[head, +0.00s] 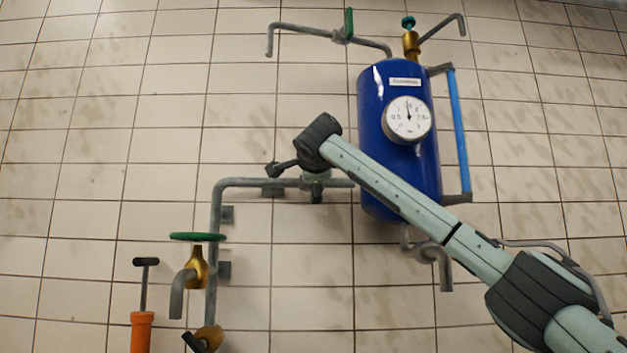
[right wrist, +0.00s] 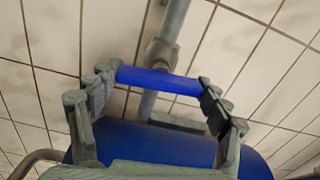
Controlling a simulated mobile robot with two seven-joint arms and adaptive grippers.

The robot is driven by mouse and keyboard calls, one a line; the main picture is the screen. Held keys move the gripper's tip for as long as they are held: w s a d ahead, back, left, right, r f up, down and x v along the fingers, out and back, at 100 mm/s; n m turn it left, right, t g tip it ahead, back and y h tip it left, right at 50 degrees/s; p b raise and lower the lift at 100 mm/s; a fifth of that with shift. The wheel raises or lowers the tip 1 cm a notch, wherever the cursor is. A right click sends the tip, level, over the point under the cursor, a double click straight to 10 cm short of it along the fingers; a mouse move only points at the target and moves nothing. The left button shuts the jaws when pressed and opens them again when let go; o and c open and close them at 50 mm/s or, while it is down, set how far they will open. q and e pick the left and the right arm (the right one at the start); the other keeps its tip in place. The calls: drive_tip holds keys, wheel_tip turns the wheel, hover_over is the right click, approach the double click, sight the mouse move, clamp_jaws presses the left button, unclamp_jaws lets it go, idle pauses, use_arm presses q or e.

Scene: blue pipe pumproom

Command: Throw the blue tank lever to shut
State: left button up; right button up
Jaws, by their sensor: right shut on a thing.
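The blue tank (head: 374,110) hangs on the tiled wall in the head view, and its blue body also fills the lower right wrist view (right wrist: 160,145). A blue lever (right wrist: 160,81) spans crosswise between the fingertips of my right gripper (right wrist: 158,84), which is shut on it. Behind the lever is a grey valve body (right wrist: 161,54) on a pipe. In the head view my right arm crosses in front of the tank, with the gripper (head: 282,168) by the valve (head: 316,184) on the side pipe. The lever is hidden there. My left gripper is not in view.
A round gauge (head: 407,120) is on the tank. A green lever (head: 349,23) and a small green knob (head: 408,23) sit above it. A blue sight tube (head: 458,130) runs right of the tank.

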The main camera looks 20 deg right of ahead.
drive_tip(key=shift+m, duration=0.7)
drive_tip(key=o, duration=1.2)
drive_tip(key=shift+c, duration=0.2)
drive_tip(key=shift+s, duration=0.1)
drive_tip(key=v, duration=1.2)
